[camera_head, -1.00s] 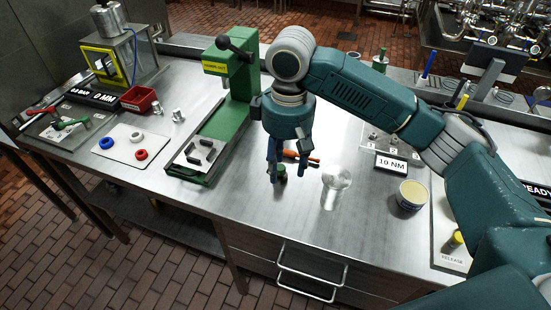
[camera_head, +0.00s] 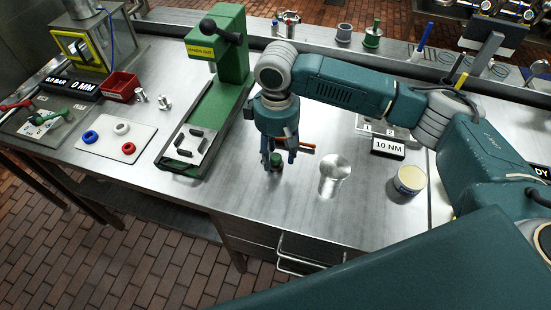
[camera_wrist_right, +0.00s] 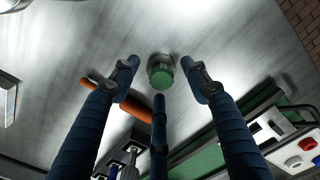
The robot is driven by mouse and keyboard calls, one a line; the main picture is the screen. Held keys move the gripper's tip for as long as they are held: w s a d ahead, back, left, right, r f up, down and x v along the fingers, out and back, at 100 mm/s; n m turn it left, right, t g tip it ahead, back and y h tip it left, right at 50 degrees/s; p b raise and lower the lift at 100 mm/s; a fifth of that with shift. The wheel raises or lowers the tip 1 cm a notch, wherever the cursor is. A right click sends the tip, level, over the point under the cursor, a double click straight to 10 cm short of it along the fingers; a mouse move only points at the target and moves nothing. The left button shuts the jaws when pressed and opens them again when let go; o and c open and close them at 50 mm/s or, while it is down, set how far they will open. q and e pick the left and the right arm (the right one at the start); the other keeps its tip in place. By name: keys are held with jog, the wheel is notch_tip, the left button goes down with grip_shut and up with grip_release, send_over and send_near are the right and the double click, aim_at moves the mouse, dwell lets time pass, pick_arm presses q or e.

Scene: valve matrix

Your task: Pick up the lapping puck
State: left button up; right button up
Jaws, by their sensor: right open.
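A small piece with a green top and grey metal body, which looks like the lapping puck (camera_wrist_right: 160,71), stands on the steel bench. In the head view the puck (camera_head: 276,164) shows small and dark, partly hidden by my fingers. My right gripper (camera_head: 279,157) points down over it with its fingers spread. In the right wrist view the right gripper (camera_wrist_right: 162,84) has one finger on each side of the puck and a third finger below it, with visible gaps. It is open and holds nothing. My left gripper is not in view.
An orange-handled tool (camera_head: 301,146) lies close to the right gripper. The green press (camera_head: 222,75) stands to the left. Bare bench lies in front.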

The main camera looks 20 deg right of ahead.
aim_at(276, 156)
jog(key=shift+s+f, duration=0.1)
jog(key=shift+f, duration=0.75)
jog(key=shift+c, duration=0.5)
jog(key=c, duration=1.1)
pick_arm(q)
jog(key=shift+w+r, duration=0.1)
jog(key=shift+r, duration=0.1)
pick_arm(e)
jog(key=shift+o, duration=0.2)
jog(key=shift+r, duration=0.7)
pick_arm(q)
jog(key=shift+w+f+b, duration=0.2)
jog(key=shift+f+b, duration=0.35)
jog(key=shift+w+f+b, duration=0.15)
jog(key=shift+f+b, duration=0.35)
pick_arm(e)
notch_tip(276, 156, up, 19)
jog(key=shift+f, duration=0.15)
